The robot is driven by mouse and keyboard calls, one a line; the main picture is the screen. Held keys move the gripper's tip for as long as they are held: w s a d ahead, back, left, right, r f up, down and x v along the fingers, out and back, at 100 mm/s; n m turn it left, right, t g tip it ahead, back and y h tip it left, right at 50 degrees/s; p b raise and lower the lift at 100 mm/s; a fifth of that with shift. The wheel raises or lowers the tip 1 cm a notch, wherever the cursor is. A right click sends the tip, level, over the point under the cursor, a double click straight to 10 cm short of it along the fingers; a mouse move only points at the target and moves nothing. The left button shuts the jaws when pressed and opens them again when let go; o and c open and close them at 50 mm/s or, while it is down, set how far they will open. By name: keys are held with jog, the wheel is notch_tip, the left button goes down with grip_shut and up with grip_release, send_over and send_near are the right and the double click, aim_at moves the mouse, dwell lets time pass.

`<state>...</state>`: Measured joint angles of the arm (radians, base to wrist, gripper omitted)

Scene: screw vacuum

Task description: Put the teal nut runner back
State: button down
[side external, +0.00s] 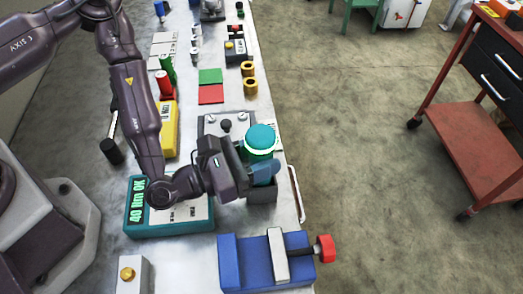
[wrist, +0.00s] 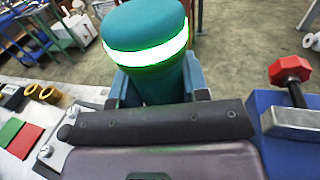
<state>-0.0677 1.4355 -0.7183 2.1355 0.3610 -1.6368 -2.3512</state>
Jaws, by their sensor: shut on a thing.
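The teal nut runner (side external: 260,138) is a teal cylinder with a domed top and a glowing white-green ring. My gripper (side external: 257,163) is shut on it below the ring, and it stands roughly upright. In the wrist view the nut runner (wrist: 146,40) rises between my two blue-grey fingers (wrist: 160,82); its lower end is hidden behind my gripper. A dark grey open-looking block (side external: 262,192) sits just below and in front of the fingers near the bench's right edge. Whether the tool touches it cannot be told.
A teal controller (side external: 137,200) reading "40 Nm OK" lies under my wrist. A blue vise (side external: 262,262) with a red knob (side external: 326,248) is nearer. A grey plate with knobs (side external: 215,124) stands behind. Green and red pads (side external: 210,76) lie farther back.

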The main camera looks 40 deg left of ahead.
jog(key=c, duration=0.6)
grip_release()
jog(key=shift+f, duration=0.15)
jog(key=shift+r, duration=0.3)
jog(key=v, duration=0.7)
jog(key=shift+s+a+r, duration=0.2)
jog(key=shift+s+r, duration=0.05)
jog(key=shift+r, duration=0.1)
